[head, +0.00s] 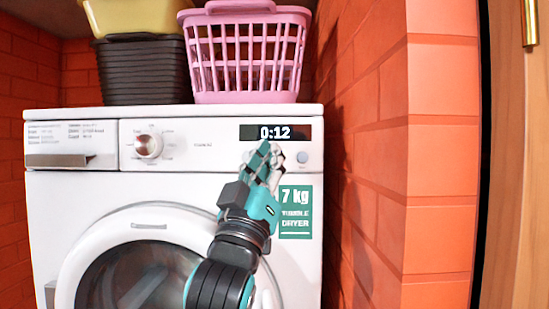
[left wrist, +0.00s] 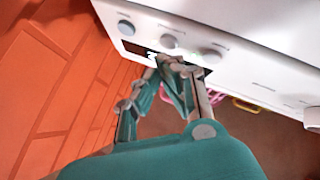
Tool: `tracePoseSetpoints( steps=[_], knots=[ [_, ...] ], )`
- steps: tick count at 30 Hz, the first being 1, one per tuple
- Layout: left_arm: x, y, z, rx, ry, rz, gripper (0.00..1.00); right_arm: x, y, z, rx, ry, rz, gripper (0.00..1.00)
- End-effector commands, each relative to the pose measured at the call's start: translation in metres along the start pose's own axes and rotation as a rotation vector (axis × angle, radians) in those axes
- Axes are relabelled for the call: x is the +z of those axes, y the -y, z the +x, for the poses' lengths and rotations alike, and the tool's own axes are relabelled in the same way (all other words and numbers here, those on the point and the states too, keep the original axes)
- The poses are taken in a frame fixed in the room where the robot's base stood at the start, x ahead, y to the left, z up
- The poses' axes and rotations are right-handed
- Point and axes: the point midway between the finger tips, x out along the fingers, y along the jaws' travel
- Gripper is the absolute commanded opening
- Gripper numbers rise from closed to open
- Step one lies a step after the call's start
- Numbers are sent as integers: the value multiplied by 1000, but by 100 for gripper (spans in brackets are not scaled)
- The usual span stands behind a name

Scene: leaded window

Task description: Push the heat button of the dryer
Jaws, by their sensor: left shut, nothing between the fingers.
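The white dryer (head: 75,188) faces me, with a display (head: 291,132) reading 0:12 at the upper right of its panel. One round grey button (head: 302,157) shows below the display; my left gripper covers the panel to its left. In the left wrist view three round buttons show: an end one (left wrist: 126,27), a middle one (left wrist: 168,41) and another (left wrist: 210,55). I cannot read which is the heat button. My left gripper (head: 267,152) is shut and empty, its tips (left wrist: 168,62) close to the panel by the buttons. Contact cannot be told. My right gripper is not in view.
A dial (head: 148,146) and a drawer (head: 58,160) lie farther left on the panel. A pink basket (head: 246,55) and a dark basket (head: 143,70) stand on top. An orange brick wall (head: 385,180) stands close on the right.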

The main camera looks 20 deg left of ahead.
Motion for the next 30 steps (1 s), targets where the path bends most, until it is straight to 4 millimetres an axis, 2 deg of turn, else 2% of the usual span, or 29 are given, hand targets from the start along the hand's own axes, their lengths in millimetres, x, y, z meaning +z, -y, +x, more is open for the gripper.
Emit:
tracePoseSetpoints(
  steps=[7,21,30],
  knots=[
    [-2,-3,-3,1,0,0,0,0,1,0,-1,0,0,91],
    [-26,-26,-35,2,-2,-1,0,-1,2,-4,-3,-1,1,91],
    [-30,-30,-42,0,0,1,0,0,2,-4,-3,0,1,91]
  ],
)
